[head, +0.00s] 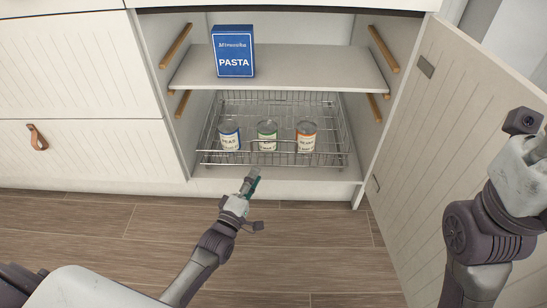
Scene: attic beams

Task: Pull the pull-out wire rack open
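The pull-out wire rack (225,108) is a shallow wire basket low in the open cabinet. Its front rail is near the cabinet's front edge, and I cannot tell exactly how far out it sits. Three cans stand in it: a blue-labelled can (229,136), a green-labelled can (267,136) and an orange-labelled can (306,137). My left gripper (252,179) is just in front of and below the front rail, apparently apart from it. Its fingers are too small to read. My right arm is at the right, and its fingers do not show.
A shelf (300,72) above the rack bears a blue pasta box (233,52). The cabinet door (455,110) stands open at the right, beside my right arm. Closed drawers (80,70) are at the left. The wooden floor (310,235) before the cabinet is clear apart from my arm.

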